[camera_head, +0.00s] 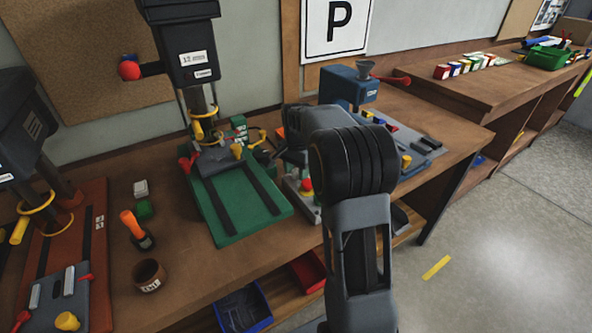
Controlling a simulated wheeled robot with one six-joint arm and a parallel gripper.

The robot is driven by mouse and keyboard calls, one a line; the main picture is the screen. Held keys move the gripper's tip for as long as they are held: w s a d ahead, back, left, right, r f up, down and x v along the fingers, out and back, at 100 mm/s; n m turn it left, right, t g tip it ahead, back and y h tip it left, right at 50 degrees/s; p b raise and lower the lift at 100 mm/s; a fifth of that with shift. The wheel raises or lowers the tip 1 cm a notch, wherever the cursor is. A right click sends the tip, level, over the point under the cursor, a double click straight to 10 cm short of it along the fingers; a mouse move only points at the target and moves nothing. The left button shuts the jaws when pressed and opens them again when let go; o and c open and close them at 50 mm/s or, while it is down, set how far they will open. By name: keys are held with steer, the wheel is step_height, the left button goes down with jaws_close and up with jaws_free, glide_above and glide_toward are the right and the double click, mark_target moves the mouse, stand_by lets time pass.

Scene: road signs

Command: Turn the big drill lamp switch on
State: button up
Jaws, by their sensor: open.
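A tall dark drill press (190,50) stands on a green base (230,215) at the centre-left of the bench. It has a red-ended handle on its head and white labels, one starting "12". Another dark drill press (20,120) on a brown-red base (88,225) is cut off at the left edge. I cannot tell which small control is the lamp switch. My gripper (292,150) is to the right of the green base, mostly hidden behind my arm's black joint. It is open, and no object shows in it; its fingertips are not clear.
A blue-grey machine (350,85) stands on the bench's right. A red button (306,185) is near my arm. Bins sit below.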

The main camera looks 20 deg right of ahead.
steer(key=c, duration=0.6)
steer(key=shift+c, duration=0.2)
steer(key=shift+n, duration=0.3)
steer(key=n+p, duration=0.1)
steer(key=n, duration=0.4)
steer(key=shift+n+p, duration=0.35)
steer(key=shift+n, duration=0.05)
steer(key=n+p, duration=0.1)
steer(key=n, duration=0.4)
steer(key=shift+n, duration=0.4)
steer(key=o, duration=0.6)
